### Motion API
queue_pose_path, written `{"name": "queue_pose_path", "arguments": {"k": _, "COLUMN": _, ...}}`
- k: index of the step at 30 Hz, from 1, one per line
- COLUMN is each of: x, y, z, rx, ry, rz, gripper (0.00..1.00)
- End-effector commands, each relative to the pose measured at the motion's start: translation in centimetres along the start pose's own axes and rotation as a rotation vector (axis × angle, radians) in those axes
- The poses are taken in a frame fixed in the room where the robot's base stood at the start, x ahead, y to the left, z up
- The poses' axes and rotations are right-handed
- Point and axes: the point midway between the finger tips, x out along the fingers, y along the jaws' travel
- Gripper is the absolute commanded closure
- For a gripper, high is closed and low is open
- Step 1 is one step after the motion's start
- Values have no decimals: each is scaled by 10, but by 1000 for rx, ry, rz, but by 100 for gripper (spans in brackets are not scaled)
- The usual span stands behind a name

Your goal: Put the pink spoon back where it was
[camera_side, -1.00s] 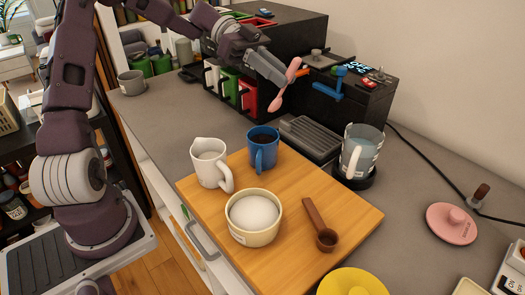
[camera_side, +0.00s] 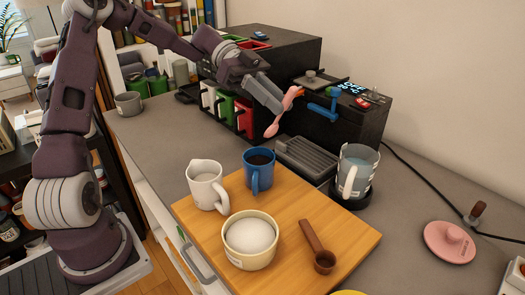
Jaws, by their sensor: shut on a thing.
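The pink spoon (camera_side: 274,128) is in my gripper (camera_side: 285,105), which is shut on it. The spoon hangs tilted, one end up beside the fingers and the other end lower, in front of the dark machine. It is held in the air, above the counter. Part of the spoon's middle is hidden by the fingers. I cannot tell which place the spoon came from.
A wooden board (camera_side: 350,240) bears a white pitcher (camera_side: 205,183), a blue mug (camera_side: 259,172), a bowl of white powder (camera_side: 249,240) and a brown scoop (camera_side: 318,246). A glass jug (camera_side: 355,172) stands right of the machine's drip tray (camera_side: 307,158).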

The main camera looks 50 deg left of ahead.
Motion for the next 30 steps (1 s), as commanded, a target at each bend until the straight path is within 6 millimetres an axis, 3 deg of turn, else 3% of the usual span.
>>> {"name": "queue_pose_path", "arguments": {"k": 5, "x": 53, "y": 22, "z": 14, "rx": 187, "ry": -253, "rz": 287, "gripper": 100}}
{"name": "queue_pose_path", "arguments": {"k": 11, "x": 98, "y": 36, "z": 41, "rx": 626, "ry": -642, "rz": 649, "gripper": 100}}
{"name": "queue_pose_path", "arguments": {"k": 15, "x": 119, "y": 28, "z": 54, "rx": 1080, "ry": -857, "rz": 830, "gripper": 100}}
{"name": "queue_pose_path", "arguments": {"k": 20, "x": 137, "y": 6, "z": 50, "rx": 1488, "ry": -938, "rz": 907, "gripper": 100}}
{"name": "queue_pose_path", "arguments": {"k": 25, "x": 146, "y": -2, "z": 54, "rx": 1591, "ry": -942, "rz": 919, "gripper": 100}}
{"name": "queue_pose_path", "arguments": {"k": 30, "x": 155, "y": -4, "z": 76, "rx": 1586, "ry": -940, "rz": 920, "gripper": 100}}
